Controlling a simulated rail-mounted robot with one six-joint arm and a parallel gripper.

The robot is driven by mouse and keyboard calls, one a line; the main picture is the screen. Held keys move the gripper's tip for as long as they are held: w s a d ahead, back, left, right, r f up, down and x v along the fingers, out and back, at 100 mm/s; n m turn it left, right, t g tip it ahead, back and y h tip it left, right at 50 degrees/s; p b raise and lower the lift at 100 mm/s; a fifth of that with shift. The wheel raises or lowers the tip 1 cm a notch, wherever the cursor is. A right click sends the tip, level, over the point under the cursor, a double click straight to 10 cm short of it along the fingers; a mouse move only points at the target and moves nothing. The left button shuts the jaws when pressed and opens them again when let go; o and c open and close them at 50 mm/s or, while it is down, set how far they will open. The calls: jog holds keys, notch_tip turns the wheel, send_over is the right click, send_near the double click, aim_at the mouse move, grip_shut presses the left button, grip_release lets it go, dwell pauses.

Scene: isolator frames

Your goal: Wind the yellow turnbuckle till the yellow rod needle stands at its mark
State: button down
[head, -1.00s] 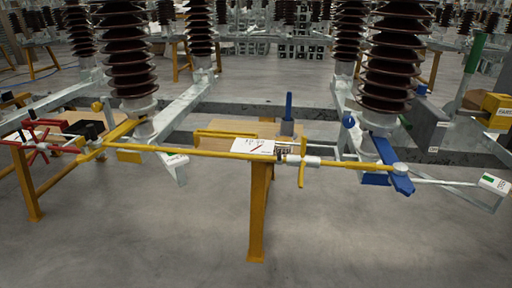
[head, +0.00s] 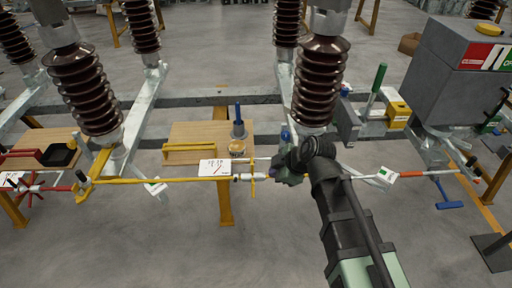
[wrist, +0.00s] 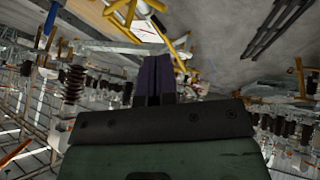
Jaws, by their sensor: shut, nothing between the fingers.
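The yellow rod (head: 150,180) runs level across the front of the frame in the head view. A white card (head: 209,168) with small marks and a reddish line sits on it; the needle and its mark are too small to read. The turnbuckle (head: 247,178) is right of the card, pale-bodied with a yellow crossbar. My gripper (head: 283,178) is just right of the turnbuckle, partly hidden by my wrist; contact cannot be told. In the wrist view my gripper (wrist: 157,60) has its dark fingers together and empty, with yellow bars (wrist: 128,22) beyond the tips.
Brown ribbed insulators (head: 320,80) stand behind the rod. A wooden board (head: 185,133) with a yellow bar lies behind the card. A grey box (head: 460,75) stands at the right. The floor in front of the rod is open.

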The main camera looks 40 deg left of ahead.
jog(key=n, duration=0.2)
jog(key=b, duration=0.8)
send_over(253, 177)
jog(key=d, duration=0.2)
notch_tip(253, 177, down, 8)
jog(key=shift+s+f, duration=0.15)
jog(key=shift+s, duration=0.25)
jog(key=shift+a, duration=0.25)
